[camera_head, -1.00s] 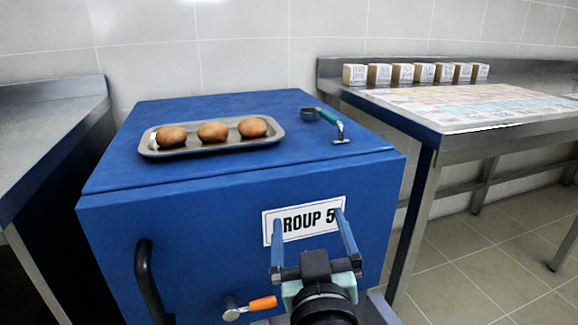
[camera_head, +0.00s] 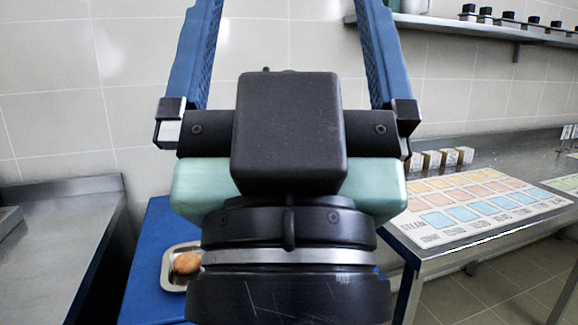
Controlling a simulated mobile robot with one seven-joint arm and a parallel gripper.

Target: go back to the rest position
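My gripper (camera_head: 285,30) fills the middle of the head view, close to the camera and pointing up. Its two blue fingers stand wide apart with only the tiled wall showing between them, so it is open and empty. The fingertips are cut off by the top edge. My gripper and wrist hide most of the blue box (camera_head: 148,270) behind them.
A metal tray (camera_head: 168,262) with a brown bun (camera_head: 187,263) shows on the blue box; the rest is hidden. A steel counter (camera_head: 60,240) stands left. A steel table (camera_head: 510,165) at right holds a coloured chart (camera_head: 480,205) and small blocks (camera_head: 447,157). A shelf (camera_head: 480,33) hangs above.

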